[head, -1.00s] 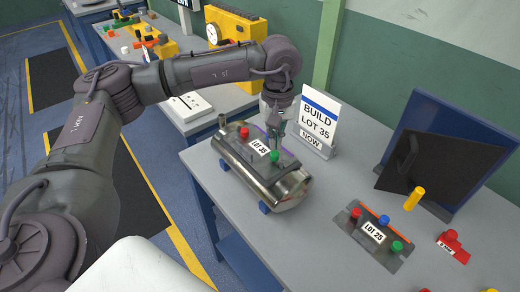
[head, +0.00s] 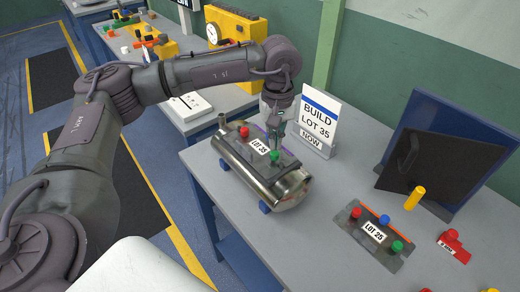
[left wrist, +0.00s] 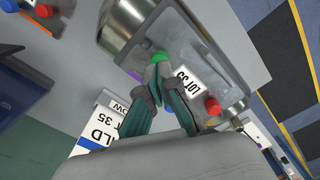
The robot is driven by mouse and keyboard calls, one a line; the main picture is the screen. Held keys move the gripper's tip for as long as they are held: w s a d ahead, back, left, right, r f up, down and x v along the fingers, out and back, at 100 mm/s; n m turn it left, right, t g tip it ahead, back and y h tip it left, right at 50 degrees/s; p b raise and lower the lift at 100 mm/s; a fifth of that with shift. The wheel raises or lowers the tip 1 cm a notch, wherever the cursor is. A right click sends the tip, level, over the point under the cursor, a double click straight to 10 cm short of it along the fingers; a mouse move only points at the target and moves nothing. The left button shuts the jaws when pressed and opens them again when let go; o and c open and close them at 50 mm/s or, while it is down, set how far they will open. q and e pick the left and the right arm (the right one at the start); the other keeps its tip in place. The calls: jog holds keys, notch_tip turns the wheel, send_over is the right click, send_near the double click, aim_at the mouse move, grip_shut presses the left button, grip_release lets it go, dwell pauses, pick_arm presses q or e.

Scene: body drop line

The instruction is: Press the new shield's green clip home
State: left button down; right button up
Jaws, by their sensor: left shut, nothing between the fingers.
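The new shield, labelled LOT 35 (head: 260,147), lies on top of a shiny metal cylinder (head: 292,188). It has a red clip (head: 244,132) at its far left end and the green clip (head: 274,157) at its near right end. My left gripper (head: 276,146) is shut and empty, pointing down at the green clip. In the left wrist view the shut fingertips (left wrist: 160,68) are right beside the green clip (left wrist: 160,57) and partly overlap it. I cannot tell whether they touch or press it. My right gripper is not in view.
A second shield, labelled LOT 25 (head: 374,232), lies on the table to the right. Near it are a yellow peg (head: 415,197), a red tagged part (head: 453,245) and a dark panel on a stand (head: 430,170). A BUILD LOT 35 sign (head: 318,118) stands behind the cylinder.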

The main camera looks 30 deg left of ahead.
pick_arm(q)
jog(key=shift+f+b, duration=1.05)
jog(key=shift+f, duration=0.2)
dwell(0.4)
jog(key=c, duration=1.8)
grip_release()
jog(key=o, duration=0.6)
jog(key=shift+r, duration=0.4)
jog(key=shift+r+p, duration=1.25)
jog(key=shift+r, duration=1.35)
